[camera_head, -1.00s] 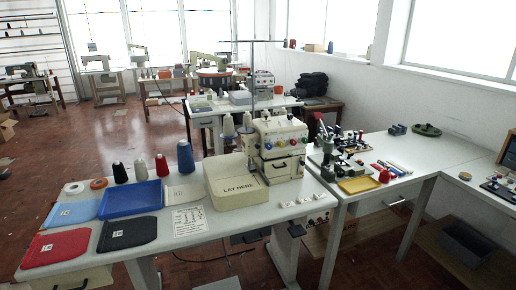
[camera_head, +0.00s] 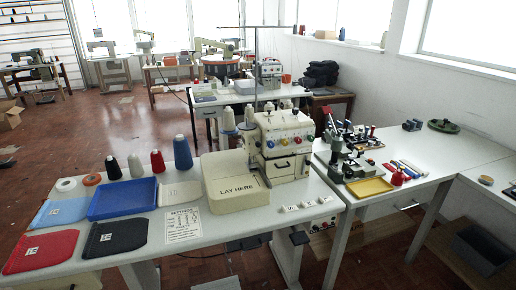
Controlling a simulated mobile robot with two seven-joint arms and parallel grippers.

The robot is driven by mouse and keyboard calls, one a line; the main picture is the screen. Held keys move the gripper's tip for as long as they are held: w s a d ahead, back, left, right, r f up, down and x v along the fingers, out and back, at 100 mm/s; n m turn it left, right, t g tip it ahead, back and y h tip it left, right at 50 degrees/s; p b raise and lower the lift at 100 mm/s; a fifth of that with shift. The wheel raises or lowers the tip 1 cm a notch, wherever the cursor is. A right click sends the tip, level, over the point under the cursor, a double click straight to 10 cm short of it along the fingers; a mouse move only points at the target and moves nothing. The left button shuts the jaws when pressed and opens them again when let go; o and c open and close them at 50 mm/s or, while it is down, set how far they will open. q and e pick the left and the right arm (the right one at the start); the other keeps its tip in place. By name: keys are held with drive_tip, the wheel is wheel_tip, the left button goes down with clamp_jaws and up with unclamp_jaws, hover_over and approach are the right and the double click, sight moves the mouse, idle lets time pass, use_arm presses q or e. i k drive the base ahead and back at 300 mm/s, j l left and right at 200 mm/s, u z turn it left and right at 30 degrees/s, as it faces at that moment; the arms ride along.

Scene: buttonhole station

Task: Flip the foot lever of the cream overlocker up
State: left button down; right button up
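The cream overlocker (camera_head: 283,147) stands on the white table a little right of the middle, with several coloured dials on its front. A cream box-shaped bed marked "LAY HERE" (camera_head: 236,182) joins its left side. The foot lever is too small to tell apart in this view. Neither of my grippers is in view.
On the white table (camera_head: 215,228) lie a blue tray (camera_head: 122,199), red, black and light blue cloth pieces, thread cones (camera_head: 182,152) and a printed settings card (camera_head: 183,224). A side table at right holds a green-grey press (camera_head: 337,150) and a yellow tray (camera_head: 369,187). Red-brown floor is free at left.

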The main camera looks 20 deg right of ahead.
sight(258, 144)
drive_tip(key=i+l, duration=0.7)
drive_tip(key=l, duration=0.1)
